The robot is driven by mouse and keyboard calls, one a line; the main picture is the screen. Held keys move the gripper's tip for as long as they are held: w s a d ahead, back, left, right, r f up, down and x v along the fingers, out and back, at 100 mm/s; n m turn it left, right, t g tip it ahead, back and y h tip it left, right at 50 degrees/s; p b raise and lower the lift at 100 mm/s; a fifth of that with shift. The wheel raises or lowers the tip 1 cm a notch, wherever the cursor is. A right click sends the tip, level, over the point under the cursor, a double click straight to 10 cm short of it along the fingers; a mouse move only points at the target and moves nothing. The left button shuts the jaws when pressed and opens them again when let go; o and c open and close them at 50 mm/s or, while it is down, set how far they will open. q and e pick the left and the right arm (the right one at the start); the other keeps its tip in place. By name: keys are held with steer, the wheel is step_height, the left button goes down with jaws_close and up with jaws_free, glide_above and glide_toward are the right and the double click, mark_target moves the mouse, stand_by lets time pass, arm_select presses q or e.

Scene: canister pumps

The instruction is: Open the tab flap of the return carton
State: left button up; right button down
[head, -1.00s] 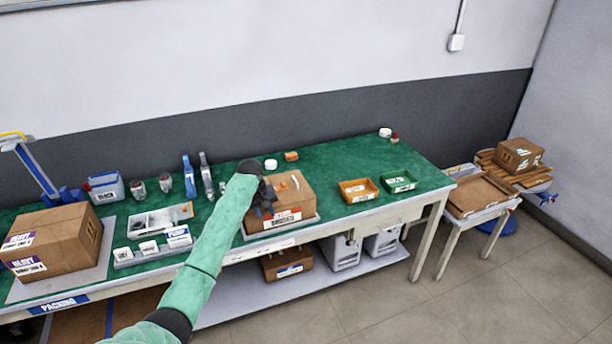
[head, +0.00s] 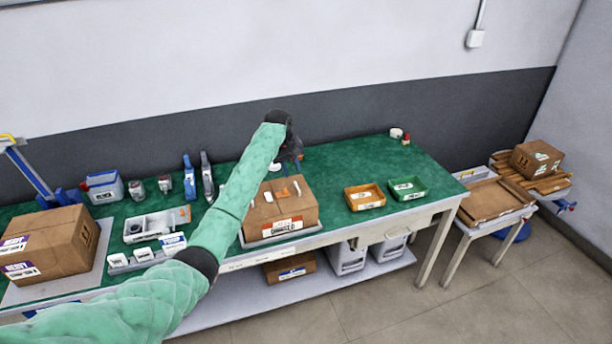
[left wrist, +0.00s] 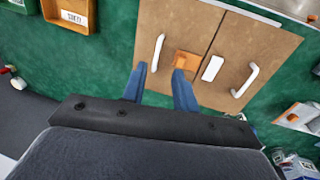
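The return carton (head: 284,216) is a brown box with a printed front label, standing on a pale pad at the bench's front edge. In the left wrist view its top (left wrist: 200,30) shows two flaps meeting at a seam, each with a white handle. An orange tab (left wrist: 187,60) and a white tab (left wrist: 212,68) sit beside the seam. Both flaps lie flat. My left gripper (head: 297,162) is over the carton's far side. In the wrist view its blue fingers (left wrist: 160,75) are apart and empty, the right fingertip near the orange tab; contact is unclear. My right gripper is out of view.
An orange bin (head: 364,197) and a green bin (head: 407,188) stand right of the carton. A grey parts tray (head: 150,222) and a larger brown box (head: 48,243) are to the left. The green bench top (head: 345,160) is clear behind the bins.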

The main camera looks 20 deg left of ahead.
arm_select(q)
steer(key=p, duration=0.4)
glide_above(297, 193)
step_height(297, 193, down, 7)
steer(key=shift+r, duration=0.1)
steer(key=shift+f, duration=0.2)
steer(key=shift+s, duration=0.25)
steer(key=shift+w+f, duration=0.1)
steer(key=c, duration=0.5)
jaws_close()
